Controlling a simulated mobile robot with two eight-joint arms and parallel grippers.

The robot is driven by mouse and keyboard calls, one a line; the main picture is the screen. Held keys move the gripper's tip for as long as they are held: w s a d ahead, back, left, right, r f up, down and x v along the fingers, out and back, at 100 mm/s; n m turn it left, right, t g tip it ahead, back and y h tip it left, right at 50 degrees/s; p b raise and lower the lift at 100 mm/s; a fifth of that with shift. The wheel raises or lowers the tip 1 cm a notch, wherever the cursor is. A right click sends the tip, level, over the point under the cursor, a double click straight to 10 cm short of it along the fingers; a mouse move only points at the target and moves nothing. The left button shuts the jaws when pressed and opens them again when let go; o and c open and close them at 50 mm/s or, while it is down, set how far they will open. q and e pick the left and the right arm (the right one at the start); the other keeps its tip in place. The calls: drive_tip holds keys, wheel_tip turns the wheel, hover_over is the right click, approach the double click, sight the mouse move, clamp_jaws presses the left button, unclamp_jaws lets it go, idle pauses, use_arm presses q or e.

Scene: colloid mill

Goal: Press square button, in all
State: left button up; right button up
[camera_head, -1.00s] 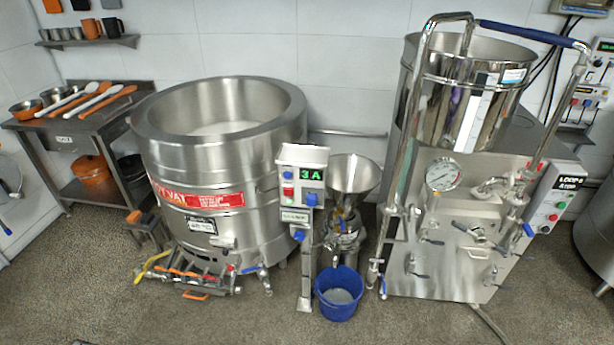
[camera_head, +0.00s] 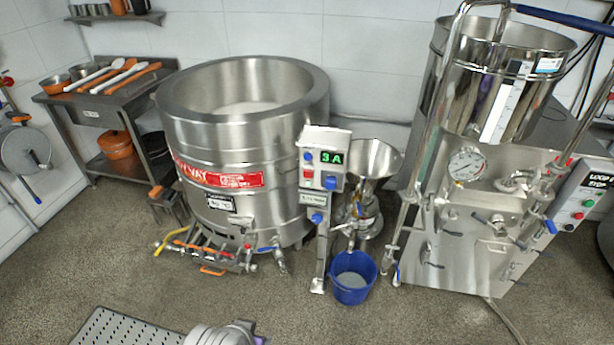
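A white control box (camera_head: 322,142) stands on a steel post between the large vat and the funnel. Its face has a green "3 A" display (camera_head: 331,157), a small blue button (camera_head: 308,157) at upper left, a red square-looking button (camera_head: 307,174) below that, and a blue knob (camera_head: 330,182) at lower right. Another blue knob (camera_head: 317,217) sits lower on the post, beside a small label plate. The controls are small, so their exact shapes are hard to tell. Neither gripper shows; only a grey part, probably of my arm, is at the bottom edge.
The steel vat (camera_head: 245,137) stands left of the box, with valves and pipes at its foot. A steel funnel (camera_head: 372,160) and a blue bucket (camera_head: 352,277) are close on the right. A large steel machine (camera_head: 470,230) stands further right.

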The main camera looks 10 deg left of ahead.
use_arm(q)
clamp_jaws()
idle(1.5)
